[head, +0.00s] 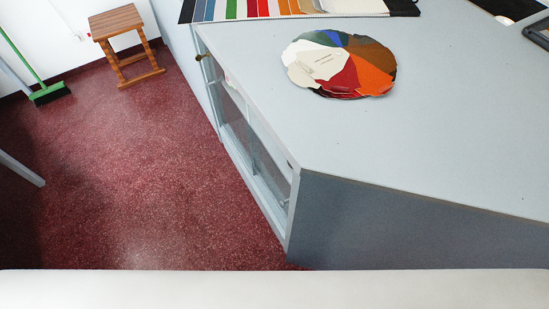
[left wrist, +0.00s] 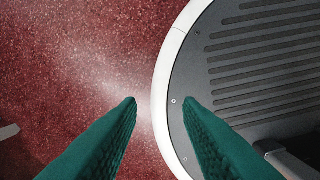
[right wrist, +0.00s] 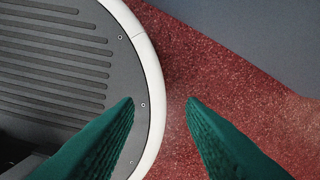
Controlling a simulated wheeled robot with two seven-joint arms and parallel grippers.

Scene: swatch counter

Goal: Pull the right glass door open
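The grey counter (head: 400,215) stands at the right in the head view. Its left side holds a glazed cabinet front with glass doors (head: 255,150), seen at a steep angle; the glass looks closed, though I cannot tell for certain. The part of the front nearest me is at the lower right (head: 276,183). My left gripper (left wrist: 160,101) shows in the left wrist view, green fingers apart, nothing between them, above floor and my base. My right gripper (right wrist: 160,101) is likewise open and empty in the right wrist view. Neither gripper is in the head view.
A colour swatch fan (head: 340,64) lies on the counter top, with a row of colour strips (head: 260,9) behind. A wooden stool (head: 122,42) and a green broom (head: 48,93) stand at the back left. The red speckled floor (head: 120,170) left of the counter is mostly free.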

